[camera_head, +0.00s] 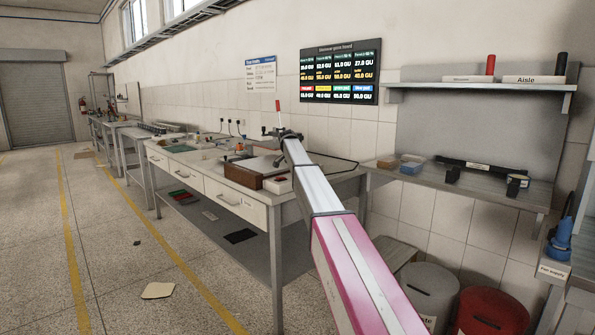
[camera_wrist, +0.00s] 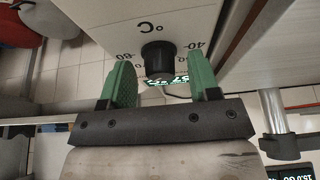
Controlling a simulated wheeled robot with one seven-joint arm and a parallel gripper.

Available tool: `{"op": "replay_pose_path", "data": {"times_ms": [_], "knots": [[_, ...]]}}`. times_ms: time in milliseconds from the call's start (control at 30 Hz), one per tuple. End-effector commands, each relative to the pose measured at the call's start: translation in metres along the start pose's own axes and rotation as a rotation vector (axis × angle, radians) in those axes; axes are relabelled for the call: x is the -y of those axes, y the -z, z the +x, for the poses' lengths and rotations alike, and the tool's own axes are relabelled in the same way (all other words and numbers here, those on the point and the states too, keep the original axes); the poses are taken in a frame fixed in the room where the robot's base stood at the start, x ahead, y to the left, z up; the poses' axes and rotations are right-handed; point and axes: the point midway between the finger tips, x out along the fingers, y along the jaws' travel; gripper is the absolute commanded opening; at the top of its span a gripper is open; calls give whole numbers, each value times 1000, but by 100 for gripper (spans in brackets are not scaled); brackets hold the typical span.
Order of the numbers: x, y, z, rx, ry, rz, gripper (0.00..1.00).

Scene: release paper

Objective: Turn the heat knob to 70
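In the wrist view the heat knob (camera_wrist: 158,58) is a short black cylinder on a pale panel (camera_wrist: 110,22) marked °C, with 40 and 80 among its scale marks. The image is turned, so the marks read upside down. My gripper (camera_wrist: 161,82) is open, with one green finger on each side of the knob in the picture and a visible gap to it on both sides. Lit green digits show just below the knob, partly cut off and hard to read. In the head view my arm reaches over the bench; the knob cannot be made out there.
The bench (camera_head: 240,206) carries a brown box (camera_head: 243,176) and small items. A wall shelf (camera_head: 480,88) and a lower side shelf (camera_head: 470,185) stand to the right. A grey bin (camera_head: 430,290) and a red bin (camera_head: 492,312) sit below. The floor at left is mostly clear.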

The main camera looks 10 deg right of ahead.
Motion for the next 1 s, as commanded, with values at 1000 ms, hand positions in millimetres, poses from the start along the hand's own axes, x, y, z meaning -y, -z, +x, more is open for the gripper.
{"op": "replay_pose_path", "data": {"times_ms": [1000], "knots": [[0,0,-108,0,0,0,56]]}}
